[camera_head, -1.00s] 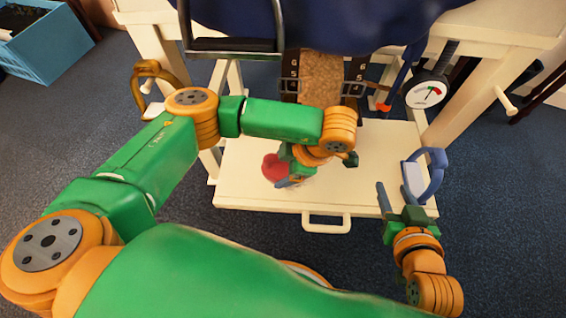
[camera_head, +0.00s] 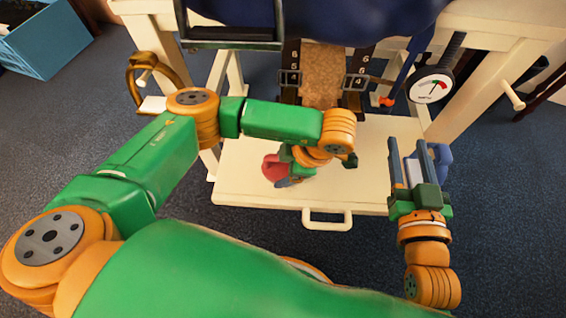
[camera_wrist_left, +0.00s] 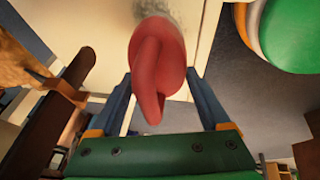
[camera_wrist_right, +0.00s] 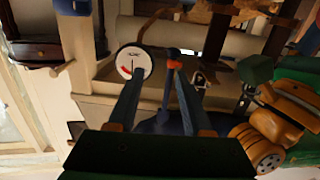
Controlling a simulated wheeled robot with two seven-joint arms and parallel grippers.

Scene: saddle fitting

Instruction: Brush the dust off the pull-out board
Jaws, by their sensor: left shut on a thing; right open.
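The pull-out board (camera_head: 240,190) is a cream panel with a front handle, below the strap in the head view. My left gripper (camera_head: 287,180) is low over its middle, shut on a red brush (camera_head: 271,166). In the left wrist view the red brush (camera_wrist_left: 157,65) is between the fingers, and a grey dust patch (camera_wrist_left: 150,8) shows on the board just beyond it. The arm hides much of the board, so I cannot tell how much dust lies there or whether the brush touches it. My right gripper (camera_head: 409,148) is open and empty over the board's right edge.
A round white dial (camera_head: 431,88) is right of the board, and also shows in the right wrist view (camera_wrist_right: 133,64). A blue ring-handled thing (camera_head: 443,160) is beside my right gripper. A buckled strap (camera_head: 322,75) hangs behind the board. A blue crate (camera_head: 45,40) stands far left.

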